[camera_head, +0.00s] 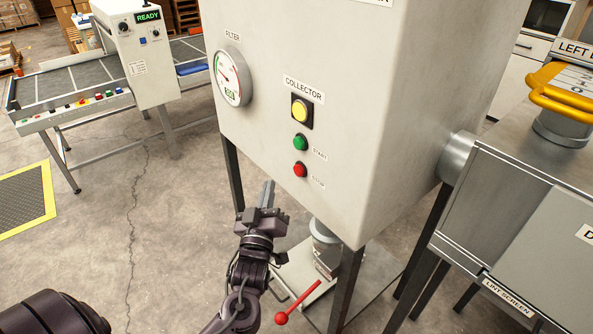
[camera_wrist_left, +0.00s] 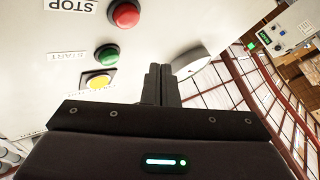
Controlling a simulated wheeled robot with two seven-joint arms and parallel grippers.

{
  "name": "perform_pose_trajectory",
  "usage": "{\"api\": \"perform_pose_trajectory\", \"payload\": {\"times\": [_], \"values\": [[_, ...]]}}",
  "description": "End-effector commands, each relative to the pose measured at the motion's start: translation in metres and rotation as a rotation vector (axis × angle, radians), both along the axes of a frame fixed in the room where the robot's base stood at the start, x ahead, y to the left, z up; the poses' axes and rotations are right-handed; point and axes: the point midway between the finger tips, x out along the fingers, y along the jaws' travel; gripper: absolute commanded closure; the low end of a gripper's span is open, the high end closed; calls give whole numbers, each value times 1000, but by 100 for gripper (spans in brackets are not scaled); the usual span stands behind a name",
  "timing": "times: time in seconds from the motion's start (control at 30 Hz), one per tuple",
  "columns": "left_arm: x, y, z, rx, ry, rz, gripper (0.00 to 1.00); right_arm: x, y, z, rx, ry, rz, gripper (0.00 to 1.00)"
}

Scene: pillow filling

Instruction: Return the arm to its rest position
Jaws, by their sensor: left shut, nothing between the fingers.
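My left gripper (camera_head: 267,195) is in the head view, just in front of the lower left part of the collector box (camera_head: 340,215). Its fingers are together and empty, pointing up toward the box. In the left wrist view, the shut fingers (camera_wrist_left: 161,84) stand in front of the box face, and I cannot tell whether they touch it. The red stop button (camera_head: 300,170), green start button (camera_head: 300,142) and yellow lit button (camera_head: 301,110) are on the box face, up and to the right of the gripper. My right gripper is not in view.
A round filter gauge (camera_head: 229,80) is on the box. A red-knobbed lever (camera_head: 282,317) is below, close to my left forearm. A conveyor table (camera_head: 75,85) with a READY display (camera_head: 148,15) stands back left. A duct labelled lint screen (camera_head: 480,220) is at right. Open floor (camera_head: 150,250) lies left.

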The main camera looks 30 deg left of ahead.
Motion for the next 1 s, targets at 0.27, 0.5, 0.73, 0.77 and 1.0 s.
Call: {"api": "perform_pose_trajectory", "payload": {"times": [0.27, 0.5, 0.73, 0.77, 1.0], "values": [[0, 0, 0, 0, 0, 0, 100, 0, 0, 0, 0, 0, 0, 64], [0, 0, 0, 0, 0, 0, 100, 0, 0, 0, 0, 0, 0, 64], [2, -9, -13, -19, 114, -21, 100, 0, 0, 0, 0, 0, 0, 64], [2, -13, -18, -24, 160, -30, 100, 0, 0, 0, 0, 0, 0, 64], [-23, -67, -73, 1, 684, -190, 100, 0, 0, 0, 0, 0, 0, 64]]}}
